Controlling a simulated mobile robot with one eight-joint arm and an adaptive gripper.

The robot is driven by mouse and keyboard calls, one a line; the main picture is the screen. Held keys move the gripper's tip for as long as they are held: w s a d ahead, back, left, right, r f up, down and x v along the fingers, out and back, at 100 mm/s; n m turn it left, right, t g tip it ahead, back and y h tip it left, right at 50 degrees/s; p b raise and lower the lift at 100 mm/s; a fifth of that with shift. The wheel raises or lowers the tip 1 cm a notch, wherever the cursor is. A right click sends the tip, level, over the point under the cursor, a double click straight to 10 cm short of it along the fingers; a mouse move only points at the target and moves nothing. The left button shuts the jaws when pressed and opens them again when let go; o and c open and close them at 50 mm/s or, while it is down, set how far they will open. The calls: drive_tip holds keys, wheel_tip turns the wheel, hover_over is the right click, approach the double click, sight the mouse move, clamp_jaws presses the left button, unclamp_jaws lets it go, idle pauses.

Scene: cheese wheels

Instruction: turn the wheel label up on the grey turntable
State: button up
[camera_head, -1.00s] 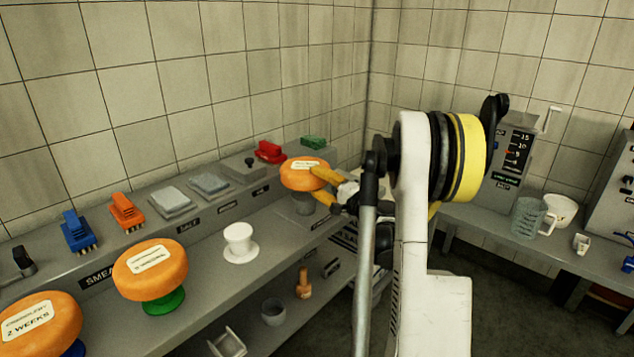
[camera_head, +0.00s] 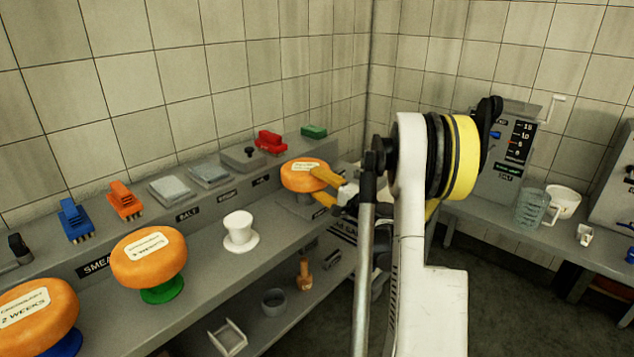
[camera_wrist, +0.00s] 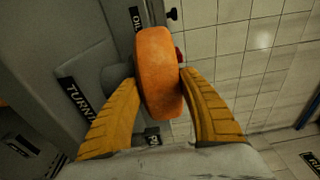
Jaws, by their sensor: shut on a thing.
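An orange cheese wheel (camera_head: 304,178) is in my gripper (camera_head: 318,181), low over the far end of the bench, with its pale label facing up. In the wrist view, my gripper (camera_wrist: 161,80) has its two yellow fingers on the wheel's (camera_wrist: 159,75) opposite flat faces. The grey turntable (camera_wrist: 118,76) shows in part beside the wheel's bench-side face, behind a finger. In the head view it is mostly hidden under the wheel. I cannot tell whether the wheel touches it.
Other labelled wheels sit on a green turntable (camera_head: 163,291) and a blue one (camera_head: 68,346) at the left. A white turntable (camera_head: 239,233) is empty. A red brush (camera_head: 270,142) and a green brush (camera_head: 313,131) stand on the back ledge.

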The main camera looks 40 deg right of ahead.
drive_tip(key=shift+f, duration=0.1)
idle(0.5)
drive_tip(key=o, duration=1.4)
drive_tip(key=shift+o, duration=0.2)
drive_tip(key=shift+s, duration=0.1)
drive_tip(key=s, duration=1.2)
drive_tip(key=shift+a, duration=0.25)
